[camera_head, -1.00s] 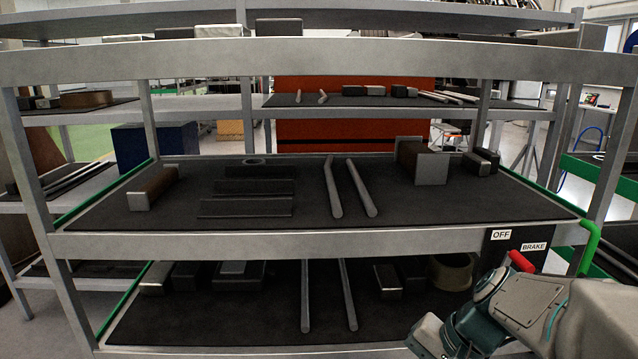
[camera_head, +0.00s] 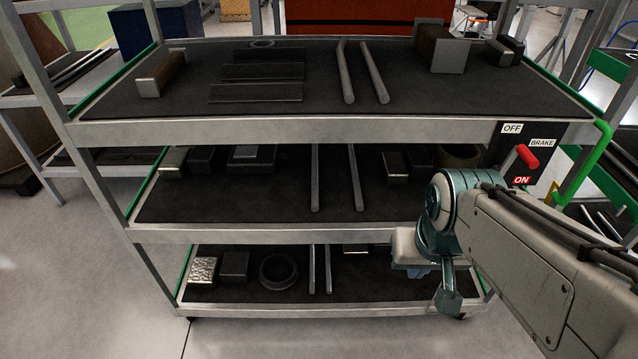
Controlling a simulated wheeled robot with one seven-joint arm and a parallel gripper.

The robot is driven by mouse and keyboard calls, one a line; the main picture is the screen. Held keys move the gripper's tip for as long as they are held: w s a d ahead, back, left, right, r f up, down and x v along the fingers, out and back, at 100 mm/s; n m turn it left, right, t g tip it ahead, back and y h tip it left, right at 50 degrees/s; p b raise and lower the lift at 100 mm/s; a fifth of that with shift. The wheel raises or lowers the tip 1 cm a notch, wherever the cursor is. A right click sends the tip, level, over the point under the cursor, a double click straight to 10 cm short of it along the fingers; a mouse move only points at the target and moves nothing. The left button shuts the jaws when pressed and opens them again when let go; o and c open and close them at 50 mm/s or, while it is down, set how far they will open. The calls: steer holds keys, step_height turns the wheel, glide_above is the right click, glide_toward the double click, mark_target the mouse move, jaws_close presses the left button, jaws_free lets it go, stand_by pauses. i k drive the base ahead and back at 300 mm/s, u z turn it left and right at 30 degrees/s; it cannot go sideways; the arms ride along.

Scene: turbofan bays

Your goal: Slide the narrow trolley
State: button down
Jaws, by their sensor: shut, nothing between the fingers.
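The trolley is a grey metal frame (camera_head: 300,132) with several dark-matted shelves, standing straight ahead. A green handle (camera_head: 598,160) is on its right side. A dark brake panel (camera_head: 510,147) at its right front corner has OFF, BRAKE and ON labels. A red-gripped lever (camera_head: 527,156) on the panel lies between the OFF and ON labels. My gripper (camera_head: 432,275) hangs downward in front of the trolley's lower shelves, left of and below the brake panel. It is shut and empty, apart from the lever and the handle. Its fingertips are hard to make out.
Blocks, rods and rings lie on the trolley shelves. A grey rack (camera_head: 50,100) stands at the left, and green-edged shelving (camera_head: 612,180) is close at the right. The pale floor (camera_head: 80,290) at the front left is clear.

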mark_target(288, 166)
steer(key=k, duration=1.25)
steer(key=z, duration=0.75)
steer(key=i, duration=1.8)
steer(key=u, duration=0.65)
